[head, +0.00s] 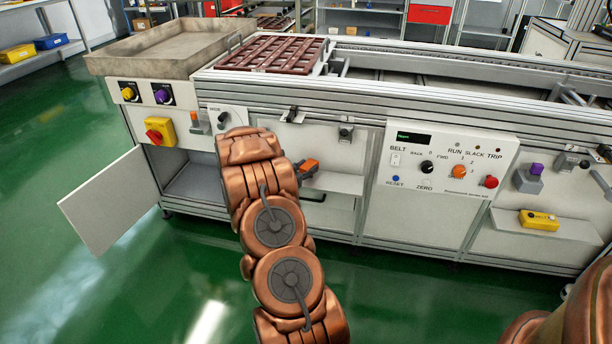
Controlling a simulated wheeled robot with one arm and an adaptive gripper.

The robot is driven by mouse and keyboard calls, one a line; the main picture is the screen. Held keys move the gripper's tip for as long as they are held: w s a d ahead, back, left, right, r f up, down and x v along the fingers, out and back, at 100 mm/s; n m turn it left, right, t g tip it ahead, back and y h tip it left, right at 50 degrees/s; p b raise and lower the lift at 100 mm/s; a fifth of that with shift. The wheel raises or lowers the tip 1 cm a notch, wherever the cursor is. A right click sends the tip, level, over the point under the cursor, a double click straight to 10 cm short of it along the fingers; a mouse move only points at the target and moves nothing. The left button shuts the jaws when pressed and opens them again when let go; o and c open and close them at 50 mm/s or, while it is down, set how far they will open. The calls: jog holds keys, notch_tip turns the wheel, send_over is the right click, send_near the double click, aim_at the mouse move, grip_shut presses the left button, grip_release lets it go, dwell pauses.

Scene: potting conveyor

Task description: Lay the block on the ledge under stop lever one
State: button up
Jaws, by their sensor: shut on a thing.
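My gripper (299,173) is mostly hidden behind my copper arm, in front of the left part of the conveyor cabinet. Dark finger parts show beside a small orange block (309,166), and the gripper appears shut on it. The block is at the left end of a light grey ledge (338,183); I cannot tell if it touches the ledge. A stop lever (289,114) sticks out from the conveyor rail above, left of a small grey fitting (346,131). I take it to be lever one, as its label is not readable.
A control panel (446,165) with knobs and buttons is right of the ledge. Farther right, a yellow box (539,220) lies on another ledge (568,229). An open cabinet door (112,202) juts out at left. The green floor in front is clear.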

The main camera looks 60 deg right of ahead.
notch_tip(320, 180, down, 2)
jog(key=shift+f, duration=0.15)
jog(key=o, duration=1.2)
jog(key=shift+a+r, duration=0.2)
jog(key=shift+a, duration=0.2)
jog(key=a+r+p, duration=0.1)
jog(key=a+p, duration=0.1)
jog(key=a, duration=0.9)
jog(key=shift+a+r, duration=0.15)
jog(key=shift+r, duration=0.15)
